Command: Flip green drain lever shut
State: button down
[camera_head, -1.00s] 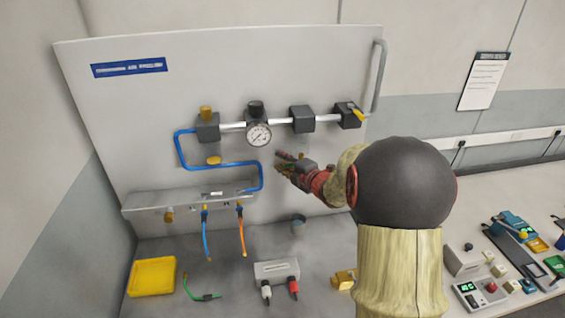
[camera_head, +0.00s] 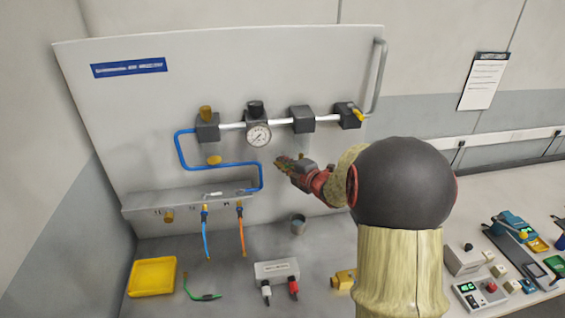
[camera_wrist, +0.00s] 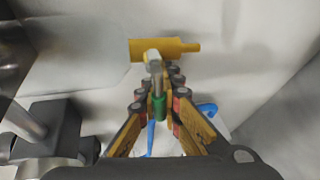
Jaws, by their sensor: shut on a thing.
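The green drain lever (camera_wrist: 159,106) shows in the wrist view as a green sleeve on a grey shaft, between my two fingers. My gripper (camera_wrist: 160,84) is shut on it; the fingers also show at the panel below the gauge in the head view (camera_head: 282,164). The shaft runs up the wrist picture to a pale end in front of a yellow part (camera_wrist: 180,47). In the head view the fingers and wrist cover most of the lever, so its angle cannot be told there.
The pressure gauge (camera_head: 258,136) and pipe blocks sit above my gripper on the panel. The blue tube (camera_head: 178,158) and grey manifold (camera_head: 185,199) are to its left. A small cup (camera_head: 298,224) stands below. A yellow tray (camera_head: 152,277) and grey box (camera_head: 277,272) lie on the bench.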

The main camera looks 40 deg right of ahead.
jog(key=shift+b, duration=0.3)
jog(key=shift+r+m+b, duration=0.15)
jog(key=shift+m+b, duration=0.15)
jog(key=shift+r+m+t, duration=0.3)
jog(key=shift+r, duration=0.05)
jog(key=c, duration=2)
grip_release()
jog(key=shift+c, duration=0.2)
jog(key=shift+o, duration=0.3)
jog(key=s+r, duration=0.2)
jog(key=s, duration=0.9)
jog(key=shift+s+a, duration=0.35)
